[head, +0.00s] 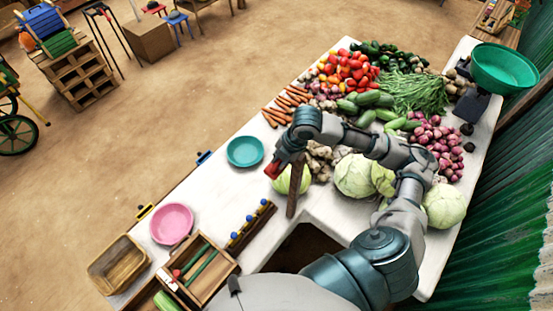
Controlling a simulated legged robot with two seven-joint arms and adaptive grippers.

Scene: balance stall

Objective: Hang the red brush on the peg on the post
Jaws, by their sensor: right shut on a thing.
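My right gripper (284,160) is over the middle of the white table, shut on the red brush (271,171). Only a small red part of the brush shows below the fingers; the rest is hidden by the gripper. A dark brown upright post (294,188) stands just right of and below the gripper in the picture. I cannot make out its peg, and I cannot tell whether the brush touches the post. My left gripper is not in view.
Cabbages (354,175) lie right of the post, under my right arm. A teal plate (245,151), a pink plate (171,223), a rack with blue knobs (250,226) and a wooden box (221,266) are to the left. Vegetables fill the far end.

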